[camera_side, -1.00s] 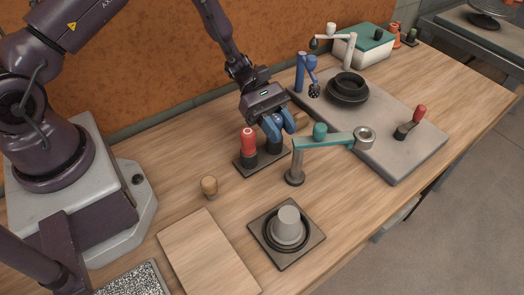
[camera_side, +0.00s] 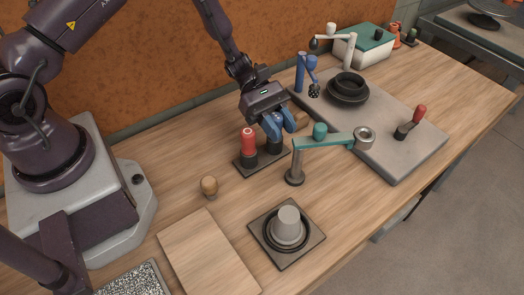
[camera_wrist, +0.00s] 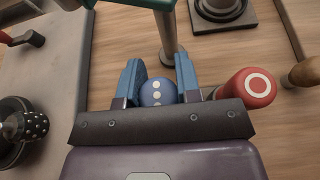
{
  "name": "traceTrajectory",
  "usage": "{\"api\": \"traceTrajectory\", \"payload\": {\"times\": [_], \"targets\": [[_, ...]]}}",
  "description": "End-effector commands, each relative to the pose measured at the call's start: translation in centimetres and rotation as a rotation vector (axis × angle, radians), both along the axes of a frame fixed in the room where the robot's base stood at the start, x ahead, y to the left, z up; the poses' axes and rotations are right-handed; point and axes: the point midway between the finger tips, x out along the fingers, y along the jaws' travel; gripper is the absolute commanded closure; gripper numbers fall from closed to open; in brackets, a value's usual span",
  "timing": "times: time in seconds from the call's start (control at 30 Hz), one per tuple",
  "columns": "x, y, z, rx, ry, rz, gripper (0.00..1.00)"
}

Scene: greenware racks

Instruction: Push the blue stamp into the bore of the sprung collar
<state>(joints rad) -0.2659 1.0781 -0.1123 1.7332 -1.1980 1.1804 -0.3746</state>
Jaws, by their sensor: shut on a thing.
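My gripper (camera_side: 277,126) has blue fingers on both sides of the blue stamp (camera_wrist: 157,91), whose round top with white dots shows in the wrist view. The fingers are shut on it. In the side view they hide most of the stamp, over the right seat of a dark two-seat stand (camera_side: 242,166). A red stamp (camera_side: 248,141) stands upright in the left seat; its ringed top (camera_wrist: 258,85) shows in the wrist view. A grey ring, apparently the sprung collar (camera_side: 364,136), sits at the end of a teal arm (camera_side: 325,142), right of my gripper. Its bore is hard to see.
The teal arm's post (camera_side: 296,172) stands close to the stand. A grey slab (camera_side: 400,155) carries a black round dish (camera_side: 347,88) and a red-handled tool (camera_side: 411,122). In front are a wooden knob (camera_side: 209,185), a grey cup (camera_side: 288,222) on a square plate and a board (camera_side: 207,255).

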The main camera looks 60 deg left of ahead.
Motion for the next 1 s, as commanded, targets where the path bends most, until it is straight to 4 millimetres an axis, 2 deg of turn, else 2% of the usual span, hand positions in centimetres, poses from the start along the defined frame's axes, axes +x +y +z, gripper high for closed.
{"api": "traceTrajectory", "payload": {"times": [0.57, 1.0], "targets": [[0.0, 0.0, 0.2, 0.000, 0.000, 0.000, 1.00], [0.0, 0.0, 1.9, 0.000, -0.002, -0.001, 1.00]]}}
